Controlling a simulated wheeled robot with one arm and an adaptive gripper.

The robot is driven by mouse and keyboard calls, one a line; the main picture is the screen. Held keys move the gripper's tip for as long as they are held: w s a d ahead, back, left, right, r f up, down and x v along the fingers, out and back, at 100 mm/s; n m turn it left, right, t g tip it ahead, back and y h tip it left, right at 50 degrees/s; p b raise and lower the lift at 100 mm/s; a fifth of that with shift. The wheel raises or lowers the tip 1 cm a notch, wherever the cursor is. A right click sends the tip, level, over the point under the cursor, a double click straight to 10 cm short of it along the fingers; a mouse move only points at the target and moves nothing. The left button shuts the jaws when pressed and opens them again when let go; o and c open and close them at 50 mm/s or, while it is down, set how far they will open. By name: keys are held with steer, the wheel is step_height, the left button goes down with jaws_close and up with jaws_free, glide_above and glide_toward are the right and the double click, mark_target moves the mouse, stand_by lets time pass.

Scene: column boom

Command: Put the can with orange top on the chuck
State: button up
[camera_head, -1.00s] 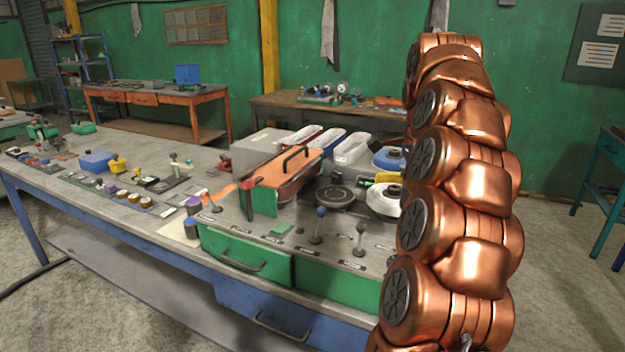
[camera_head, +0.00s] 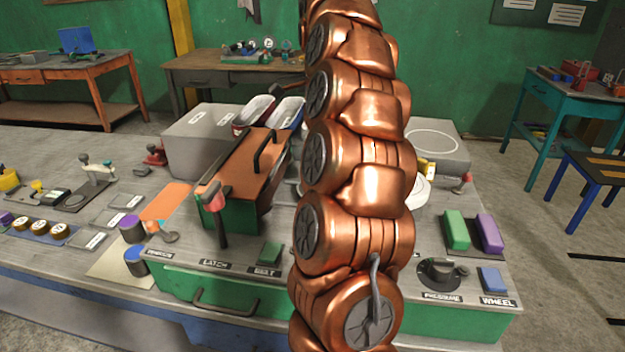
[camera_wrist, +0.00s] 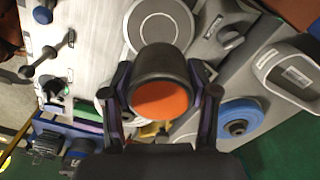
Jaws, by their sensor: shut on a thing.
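In the wrist view my gripper (camera_wrist: 160,76) is shut on a dark can (camera_wrist: 158,61) with an orange top (camera_wrist: 161,100). The can sits between the two fingers, its orange face toward the camera. A round grey disc with a darker rim (camera_wrist: 158,22), which may be the chuck, lies just beyond the can. The can overlaps its edge in the picture, and I cannot tell the height between them. In the head view my copper arm hides the gripper, the can and the middle of the bench.
An orange-topped box with a handle (camera_head: 245,165) stands left of my arm. A grey block (camera_head: 440,150) and green and purple blocks (camera_head: 456,230) are at right. The wrist view shows a blue ring (camera_wrist: 240,118) and levers (camera_wrist: 50,55) near the disc.

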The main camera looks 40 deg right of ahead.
step_height(320, 180, down, 3)
steer(key=shift+s+r+b, duration=0.1)
steer(key=shift+s+b, duration=0.05)
steer(key=shift+b, duration=0.15)
steer(key=shift+d+f+p, duration=0.1)
steer(key=shift+f+p, duration=0.6)
steer(key=shift+f, duration=2.8)
steer(key=shift+f, duration=0.2)
steer(key=o, duration=1.4)
steer(key=shift+r, duration=0.15)
steer(key=shift+r+b, duration=0.75)
steer(key=shift+r, duration=2.6)
step_height(320, 180, up, 3)
steer(key=shift+f, duration=0.1)
steer(key=shift+r+p, duration=1.3)
steer(key=shift+p, duration=0.1)
